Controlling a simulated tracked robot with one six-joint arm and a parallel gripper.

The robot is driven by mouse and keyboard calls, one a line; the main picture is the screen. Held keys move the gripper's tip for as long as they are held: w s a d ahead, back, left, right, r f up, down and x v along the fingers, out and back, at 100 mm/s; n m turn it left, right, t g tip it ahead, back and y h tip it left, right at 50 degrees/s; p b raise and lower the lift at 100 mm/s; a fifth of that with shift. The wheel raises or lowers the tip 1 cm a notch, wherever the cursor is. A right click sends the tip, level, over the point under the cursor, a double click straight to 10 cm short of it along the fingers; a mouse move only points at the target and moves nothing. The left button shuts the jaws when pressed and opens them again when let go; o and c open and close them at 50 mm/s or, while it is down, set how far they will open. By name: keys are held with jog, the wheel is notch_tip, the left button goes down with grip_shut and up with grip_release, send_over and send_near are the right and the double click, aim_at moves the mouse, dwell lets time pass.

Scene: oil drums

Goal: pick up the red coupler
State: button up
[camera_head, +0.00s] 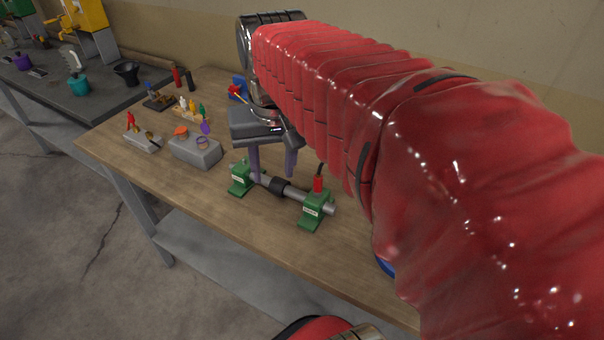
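A small red cylinder (319,184) with a dark cable stands upright on the right green bearing block (314,211). Other small red parts are a red piece (131,119) on a grey block at the left and a red cylinder (177,78) at the back. I cannot tell for certain which red part is the coupler. My gripper (272,175) points down over the bench, with its two purple-grey fingers apart and nothing visible between them. It is left of the red cylinder on the bearing block, above and behind the grey shaft.
The grey shaft (310,201) with a black collar (278,186) runs between two green blocks. The wooden bench (200,210) is clear at front left. My red-sleeved arm hides the right side.

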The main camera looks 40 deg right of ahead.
aim_at(318, 177)
jog(key=d+r+m+g, duration=0.2)
jog(key=d+m, duration=0.2)
jog(key=d, duration=0.8)
jog(key=shift+y, duration=0.4)
jog(key=shift+w, duration=0.1)
notch_tip(318, 177, down, 9)
jog(key=shift+r, duration=0.2)
jog(key=shift+f, duration=0.1)
jog(key=shift+s+a+f, duration=0.15)
jog(key=shift+f, duration=1.1)
jog(key=shift+s+a+f, duration=0.1)
jog(key=shift+f, duration=1.15)
jog(key=shift+c, duration=0.4)
grip_shut()
